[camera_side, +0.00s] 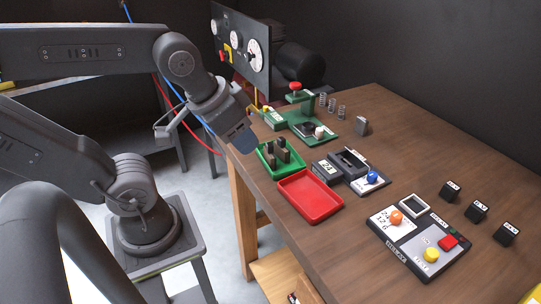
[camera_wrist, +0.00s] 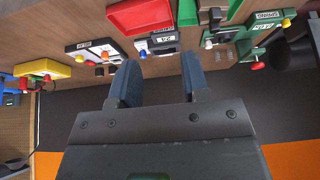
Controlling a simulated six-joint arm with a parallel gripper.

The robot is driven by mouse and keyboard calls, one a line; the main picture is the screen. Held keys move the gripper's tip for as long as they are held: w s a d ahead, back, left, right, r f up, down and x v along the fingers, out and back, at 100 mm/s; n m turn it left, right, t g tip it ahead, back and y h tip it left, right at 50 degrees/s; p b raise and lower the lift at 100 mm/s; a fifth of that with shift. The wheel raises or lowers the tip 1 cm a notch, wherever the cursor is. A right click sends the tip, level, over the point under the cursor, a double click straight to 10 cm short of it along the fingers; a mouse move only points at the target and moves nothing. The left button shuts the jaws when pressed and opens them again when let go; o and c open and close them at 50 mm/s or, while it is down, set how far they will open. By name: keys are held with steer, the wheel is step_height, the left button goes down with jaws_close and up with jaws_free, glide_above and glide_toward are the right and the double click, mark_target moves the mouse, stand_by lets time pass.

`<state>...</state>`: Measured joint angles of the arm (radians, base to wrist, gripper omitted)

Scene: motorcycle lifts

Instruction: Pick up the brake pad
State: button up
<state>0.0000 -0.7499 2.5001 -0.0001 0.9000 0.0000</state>
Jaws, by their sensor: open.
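Several dark upright blocks (camera_side: 283,154), which look like brake pads, stand in the green tray (camera_side: 266,168) near the table's left edge in the side view. My gripper (camera_side: 243,141) hangs above and to the left of this tray, apart from the blocks. In the wrist view my gripper (camera_wrist: 160,84) has its two blue fingers spread with nothing between them.
An empty red tray (camera_side: 310,196) sits beside the green tray. A grey tester (camera_side: 327,172) and a box with a blue knob (camera_side: 371,178) lie to its right. A green press (camera_side: 296,98) with a red knob stands behind. Black labelled cubes (camera_side: 477,211) sit at right.

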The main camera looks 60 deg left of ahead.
steer(key=c, duration=0.4)
steer(key=shift+o, duration=0.2)
steer(key=m+g+y, duration=0.4)
steer(key=m+g, duration=0.1)
steer(key=m, duration=1.5)
glide_toward(270, 145)
steer(key=shift+y, duration=0.3)
steer(key=x, duration=1.1)
steer(key=shift+d, duration=0.25)
